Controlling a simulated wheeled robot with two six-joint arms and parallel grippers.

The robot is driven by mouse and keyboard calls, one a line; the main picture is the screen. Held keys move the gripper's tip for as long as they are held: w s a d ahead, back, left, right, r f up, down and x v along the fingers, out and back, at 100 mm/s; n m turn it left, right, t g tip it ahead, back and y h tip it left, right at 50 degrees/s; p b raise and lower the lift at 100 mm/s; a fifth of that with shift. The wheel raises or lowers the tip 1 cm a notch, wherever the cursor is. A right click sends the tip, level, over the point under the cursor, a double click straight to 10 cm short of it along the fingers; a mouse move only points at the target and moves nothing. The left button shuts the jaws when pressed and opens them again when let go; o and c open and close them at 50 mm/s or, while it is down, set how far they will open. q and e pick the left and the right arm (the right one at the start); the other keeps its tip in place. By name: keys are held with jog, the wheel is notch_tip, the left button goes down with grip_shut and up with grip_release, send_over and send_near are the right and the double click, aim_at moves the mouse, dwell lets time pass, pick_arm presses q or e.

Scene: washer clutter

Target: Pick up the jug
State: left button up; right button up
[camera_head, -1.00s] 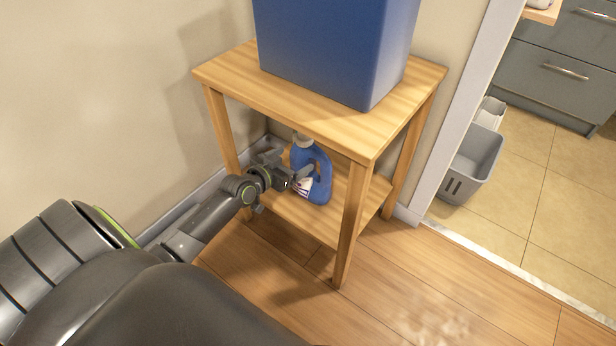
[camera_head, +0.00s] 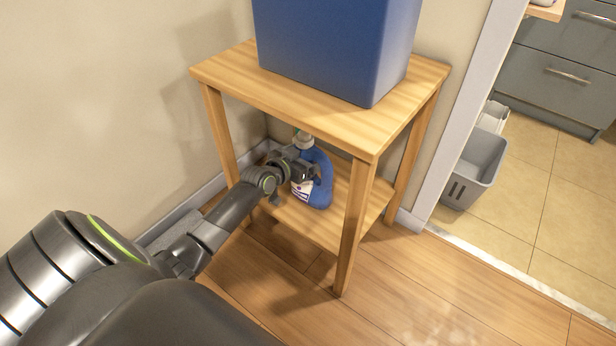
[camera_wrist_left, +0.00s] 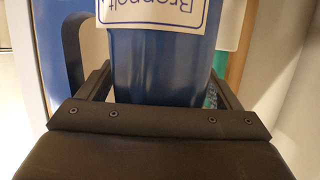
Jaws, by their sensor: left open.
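The blue jug (camera_head: 322,192) stands upright on the lower shelf of the wooden side table, with a pale cap on top and a white label on its side. My left gripper (camera_head: 306,172) is at the jug's upper side, below the tabletop, and hides part of it. In the left wrist view the jug's blue body (camera_wrist_left: 160,65) and lettered label fill the space between the two fingers of the open gripper (camera_wrist_left: 162,88). A dark blue handle-like curve shows at left there. Whether the fingers touch the jug cannot be told. My right gripper is not in view.
The wooden table (camera_head: 225,78) has its top close above the gripper and its front leg (camera_head: 352,230) right of the jug. A large blue bin (camera_head: 335,45) stands on top. A grey basket (camera_head: 475,170) is beyond the doorway. Floor in front is clear.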

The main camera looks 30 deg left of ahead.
pick_arm(q)
grip_shut()
jog(key=shift+w+r, duration=0.1)
jog(key=shift+r, duration=0.05)
dwell(0.6)
